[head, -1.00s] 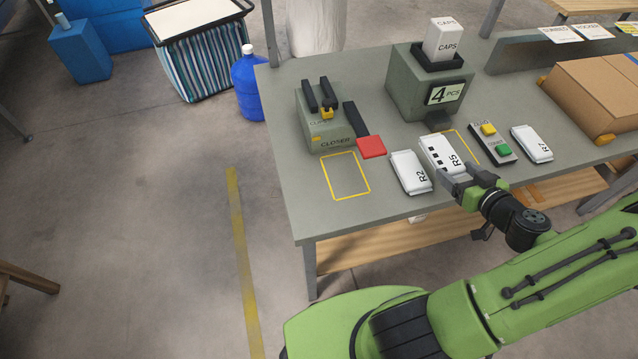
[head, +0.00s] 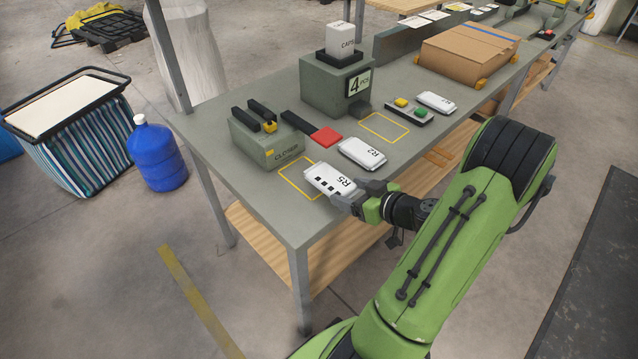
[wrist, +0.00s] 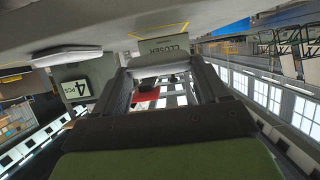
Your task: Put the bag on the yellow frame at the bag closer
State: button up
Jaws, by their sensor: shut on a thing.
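The white bag marked R5 (head: 327,181) is held by its near right end in my gripper (head: 354,199), whose jaws are shut on it. The bag covers the right part of the yellow frame (head: 291,187) in front of the closer (head: 268,143). I cannot tell whether the bag touches the table. In the wrist view, the bag's pale edge (wrist: 158,67) shows between the fingers, with the closer (wrist: 163,47) beyond it. The closer has black bars and a red pad (head: 327,137) beside it.
Bag R2 (head: 362,153) lies just behind and right of R5. A second yellow frame (head: 385,128) is empty. The green 4 PCS box (head: 333,85), a button panel (head: 408,110), bag R7 (head: 436,102) and a carton (head: 466,52) stand farther along the table (head: 225,180).

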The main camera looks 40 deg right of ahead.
aim_at(326, 175)
jog(key=w, duration=0.8)
jog(key=shift+w+a, duration=0.15)
jog(key=shift+w, duration=0.2)
jog(key=shift+w+f, duration=0.15)
jog(key=shift+f, duration=0.2)
jog(key=shift+f+b, duration=0.35)
jog(key=shift+f, duration=1.05)
jog(key=shift+f, duration=0.15)
jog(key=o, duration=1.1)
